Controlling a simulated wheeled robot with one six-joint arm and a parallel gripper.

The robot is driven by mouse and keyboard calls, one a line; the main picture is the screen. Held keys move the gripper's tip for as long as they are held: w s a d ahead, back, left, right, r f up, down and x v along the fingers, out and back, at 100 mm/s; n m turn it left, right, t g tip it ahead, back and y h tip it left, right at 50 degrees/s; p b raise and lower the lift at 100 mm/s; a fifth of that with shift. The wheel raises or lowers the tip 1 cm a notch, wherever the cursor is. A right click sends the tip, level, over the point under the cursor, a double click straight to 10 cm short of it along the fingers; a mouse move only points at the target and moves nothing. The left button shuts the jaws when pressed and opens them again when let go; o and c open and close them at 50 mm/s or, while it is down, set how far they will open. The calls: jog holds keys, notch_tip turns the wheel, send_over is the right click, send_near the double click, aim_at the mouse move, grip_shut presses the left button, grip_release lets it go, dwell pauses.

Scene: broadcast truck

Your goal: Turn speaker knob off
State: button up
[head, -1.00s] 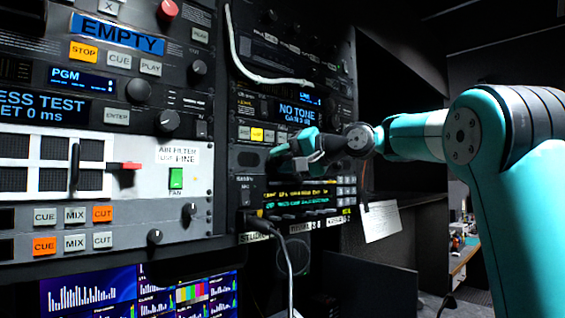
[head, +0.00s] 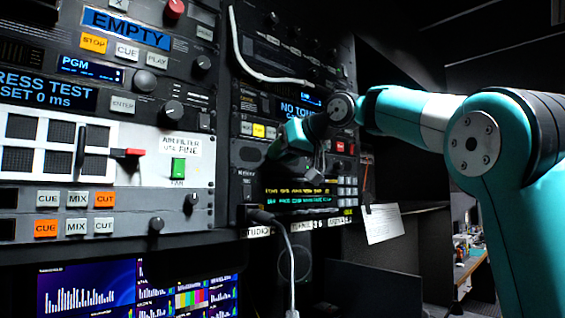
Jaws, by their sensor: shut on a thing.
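My gripper (head: 276,152) is at the front of the right-hand equipment rack (head: 243,100), just below the blue "NO TONE" display and above the panel with yellow and green text. It points left and down at the panel. Its jaws are shut on what appears to be the speaker knob, but gripper and shadow hide that knob, so its setting cannot be read. A dark round speaker grille (head: 294,263) shows lower on the same rack.
A white cable (head: 270,79) loops above my gripper. A plugged-in cable (head: 287,243) hangs below it. The left rack carries several knobs, a red-handled lever (head: 133,153) and a green fan switch (head: 178,169). A paper sheet (head: 383,223) hangs at right.

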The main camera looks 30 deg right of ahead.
jog(key=n+h+b, duration=0.1)
jog(key=n+b, duration=0.2)
jog(key=n+t+h+b, duration=0.1)
jog(key=n+h+b, duration=0.1)
jog(key=n+b, duration=0.1)
jog(key=n+h+b, duration=0.1)
jog(key=n+b, duration=0.1)
jog(key=b, duration=0.1)
jog(key=shift+a+f+n+t+h+b, duration=0.3)
jog(key=shift+a+n+t+h+b, duration=0.1)
jog(key=shift+s, duration=0.1)
dwell(0.5)
jog(key=o, duration=0.6)
jog(key=shift+o, duration=0.2)
jog(key=shift+r, duration=0.1)
jog(key=b+v, duration=0.2)
jog(key=v, duration=1.5)
jog(key=shift+s, duration=0.25)
